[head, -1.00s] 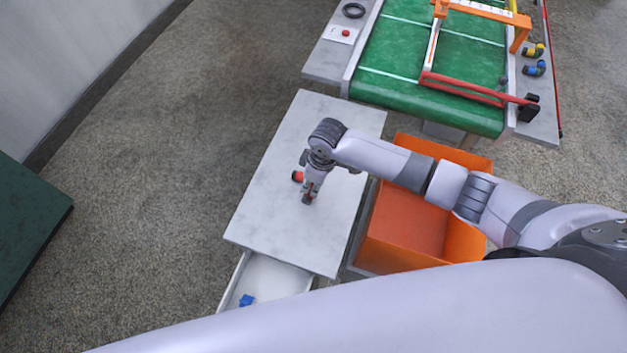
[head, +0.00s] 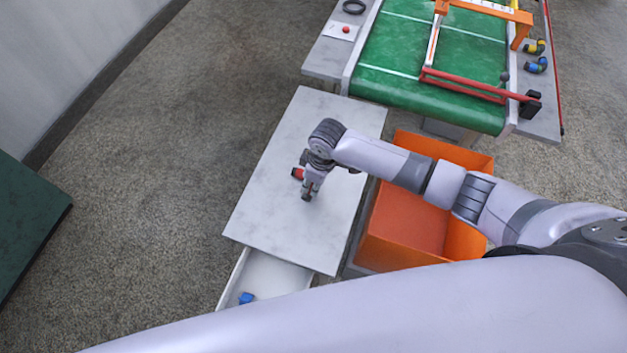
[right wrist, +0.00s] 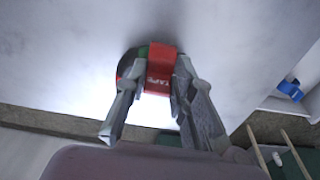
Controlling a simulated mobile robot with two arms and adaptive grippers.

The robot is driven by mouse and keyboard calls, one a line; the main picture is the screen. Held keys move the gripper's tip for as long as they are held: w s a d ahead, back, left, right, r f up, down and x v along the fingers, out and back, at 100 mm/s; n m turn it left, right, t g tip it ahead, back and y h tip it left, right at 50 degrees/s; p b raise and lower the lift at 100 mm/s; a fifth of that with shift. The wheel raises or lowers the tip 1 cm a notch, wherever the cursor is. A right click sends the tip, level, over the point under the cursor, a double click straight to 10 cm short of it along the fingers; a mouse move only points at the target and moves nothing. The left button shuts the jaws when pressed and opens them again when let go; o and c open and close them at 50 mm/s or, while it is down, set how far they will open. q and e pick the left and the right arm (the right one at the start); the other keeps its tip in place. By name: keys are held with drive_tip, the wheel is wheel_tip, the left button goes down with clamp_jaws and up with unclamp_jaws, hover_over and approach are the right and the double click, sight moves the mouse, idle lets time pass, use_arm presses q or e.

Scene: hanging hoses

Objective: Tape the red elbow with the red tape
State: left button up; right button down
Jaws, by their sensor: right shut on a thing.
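My right gripper (head: 307,196) points down over the light grey tabletop. In the right wrist view its fingers (right wrist: 160,95) are shut on a red tape piece (right wrist: 159,70) lettered "TAPE". A dark round part with a red edge (right wrist: 124,66) and a bit of green show beside it, partly behind the left finger. In the head view a small red thing with a dark end (head: 297,174) shows beside the gripper; whether it is part of the tape or the red elbow I cannot tell. I cannot clearly make out a red elbow elsewhere. My left gripper is out of view.
A white drawer (head: 270,275) stands open below the grey top (head: 275,215), with a blue thing (head: 246,298) inside. An orange bin (head: 402,225) stands right of it. A green conveyor (head: 400,95) is behind, with elbows (head: 537,66) at its right. Most of the tabletop is bare.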

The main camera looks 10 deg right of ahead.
drive_tip(key=shift+f+b, duration=0.35)
drive_tip(key=shift+f, duration=0.35)
idle(0.4)
drive_tip(key=c, duration=1.3)
unclamp_jaws()
drive_tip(key=shift+r, duration=0.1)
